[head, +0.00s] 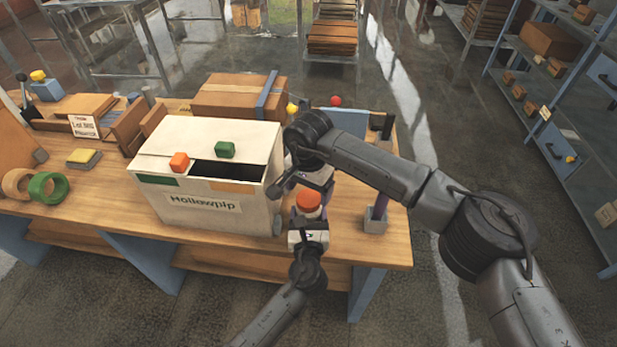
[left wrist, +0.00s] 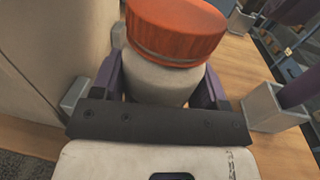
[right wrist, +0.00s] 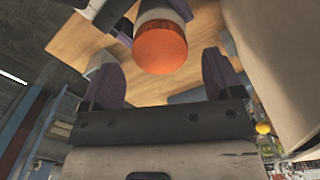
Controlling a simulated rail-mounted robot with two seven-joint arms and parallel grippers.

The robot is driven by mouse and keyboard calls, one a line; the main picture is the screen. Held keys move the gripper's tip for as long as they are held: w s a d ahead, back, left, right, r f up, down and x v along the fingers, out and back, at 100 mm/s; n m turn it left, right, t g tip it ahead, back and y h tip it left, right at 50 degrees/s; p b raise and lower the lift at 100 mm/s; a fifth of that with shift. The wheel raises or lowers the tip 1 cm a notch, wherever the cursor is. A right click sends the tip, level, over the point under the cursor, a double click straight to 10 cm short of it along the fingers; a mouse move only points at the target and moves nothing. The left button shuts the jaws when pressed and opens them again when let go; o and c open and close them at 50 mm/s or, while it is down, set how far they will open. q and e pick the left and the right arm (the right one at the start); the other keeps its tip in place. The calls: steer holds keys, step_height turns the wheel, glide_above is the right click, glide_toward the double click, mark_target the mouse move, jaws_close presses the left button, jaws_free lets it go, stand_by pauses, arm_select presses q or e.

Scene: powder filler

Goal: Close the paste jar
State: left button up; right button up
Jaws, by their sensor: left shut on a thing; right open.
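The paste jar (left wrist: 160,82) is pale with a ribbed orange lid (left wrist: 176,30) on top. In the head view the orange lid (head: 308,199) shows at the right end of the bench, beside the big box. My left gripper (head: 308,224) is shut on the jar body, with purple fingers on either side below the lid. My right gripper (head: 307,184) is open above the jar, pointing down. In the right wrist view the lid (right wrist: 160,48) lies beyond the open fingers, apart from them. I cannot tell how tightly the lid sits.
A purple post in a grey base (head: 375,222) stands right of the jar. The bench's right edge is near.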

steer(key=shift+f, duration=1.3)
steer(key=c, duration=1)
steer(key=m, duration=0.3)
steer(key=o, duration=1)
steer(key=shift+o, duration=0.2)
